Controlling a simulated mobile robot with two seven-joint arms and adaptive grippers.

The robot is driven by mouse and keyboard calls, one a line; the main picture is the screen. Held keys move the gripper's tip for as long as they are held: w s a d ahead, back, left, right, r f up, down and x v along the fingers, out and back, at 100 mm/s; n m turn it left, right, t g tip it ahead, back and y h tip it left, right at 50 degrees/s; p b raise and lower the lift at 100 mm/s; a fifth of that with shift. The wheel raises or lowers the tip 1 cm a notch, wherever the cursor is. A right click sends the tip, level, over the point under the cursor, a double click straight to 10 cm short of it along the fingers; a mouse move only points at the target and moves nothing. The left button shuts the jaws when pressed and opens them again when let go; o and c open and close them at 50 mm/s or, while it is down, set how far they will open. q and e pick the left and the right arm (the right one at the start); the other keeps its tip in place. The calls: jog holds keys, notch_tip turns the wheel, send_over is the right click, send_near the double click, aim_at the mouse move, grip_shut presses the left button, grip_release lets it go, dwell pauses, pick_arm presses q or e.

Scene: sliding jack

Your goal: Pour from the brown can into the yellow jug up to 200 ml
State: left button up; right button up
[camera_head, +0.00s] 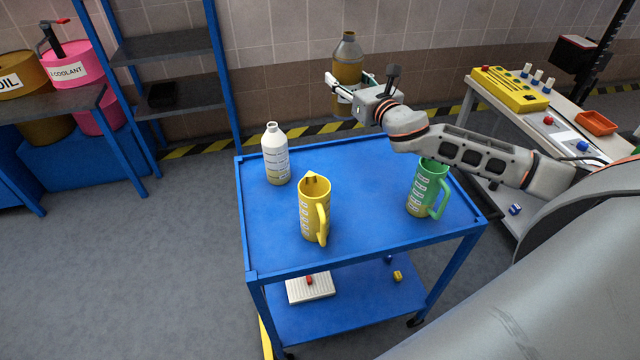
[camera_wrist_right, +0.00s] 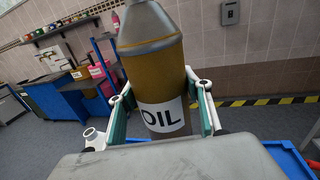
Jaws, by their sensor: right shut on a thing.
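The brown can (camera_head: 347,62) has a grey top and is held upright in the air above the back of the blue trolley. In the right wrist view the can (camera_wrist_right: 152,75) shows a white label reading OIL. My right gripper (camera_head: 352,86) is shut on the can, with a finger on each side of it. The yellow jug (camera_head: 313,212) stands upright on the trolley top, in front of and to the left of the can, with its handle to the right. I cannot make out a liquid level in the jug. My left gripper is not in view.
The blue trolley top (camera_head: 370,225) also holds a white bottle (camera_head: 275,155) at the back left and a green jug (camera_head: 427,188) under my right arm. A workbench (camera_head: 560,125) stands at the right, and blue shelving (camera_head: 170,45) at the back left.

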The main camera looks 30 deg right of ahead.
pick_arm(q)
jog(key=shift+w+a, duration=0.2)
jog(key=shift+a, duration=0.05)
